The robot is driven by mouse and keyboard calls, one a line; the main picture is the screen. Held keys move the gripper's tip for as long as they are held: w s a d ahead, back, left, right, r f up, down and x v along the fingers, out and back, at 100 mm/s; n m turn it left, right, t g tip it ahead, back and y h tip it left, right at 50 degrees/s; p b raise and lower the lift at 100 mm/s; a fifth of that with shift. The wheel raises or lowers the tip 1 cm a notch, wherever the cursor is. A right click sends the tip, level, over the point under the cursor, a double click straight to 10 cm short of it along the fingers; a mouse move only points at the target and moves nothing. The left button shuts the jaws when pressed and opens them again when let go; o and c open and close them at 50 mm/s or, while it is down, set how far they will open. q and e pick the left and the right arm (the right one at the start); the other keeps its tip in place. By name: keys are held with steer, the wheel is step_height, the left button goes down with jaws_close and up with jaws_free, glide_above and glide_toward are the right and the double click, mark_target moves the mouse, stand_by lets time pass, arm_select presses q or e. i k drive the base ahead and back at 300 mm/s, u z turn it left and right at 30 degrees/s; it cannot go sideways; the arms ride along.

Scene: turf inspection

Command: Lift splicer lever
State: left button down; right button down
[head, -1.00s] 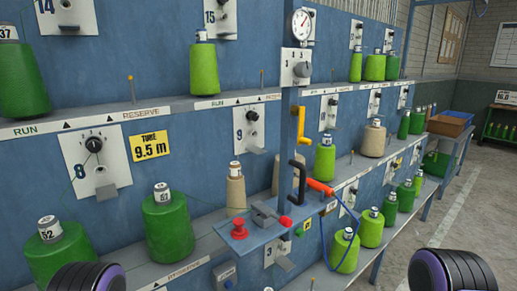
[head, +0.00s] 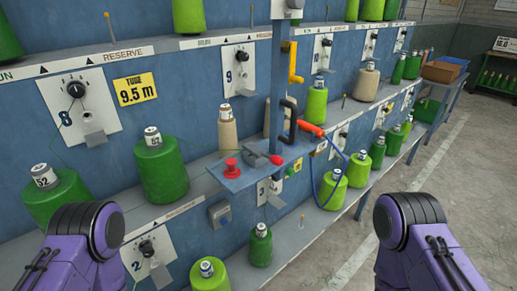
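The splicer (head: 254,157) is a small grey block on a blue bracket shelf (head: 236,180) fixed to a blue post. A short lever with a red knob (head: 277,160) sticks out at the block's right side and lies low. A red mushroom button (head: 231,167) stands on the left part of the same shelf. Only purple and black links of my two arms show, at the bottom left and bottom right, well apart from the splicer. Both grippers are out of view.
A black handle (head: 290,119), a yellow handle (head: 293,62) and an orange-red tool (head: 311,129) with a blue hose (head: 326,197) are close by on the post. Green yarn cones (head: 161,168) line the rack shelves. The floor (head: 420,165) at the right is clear.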

mark_target(251, 147)
steer(key=z, duration=1.4)
steer(key=k, duration=0.6)
steer(key=u, duration=1.3)
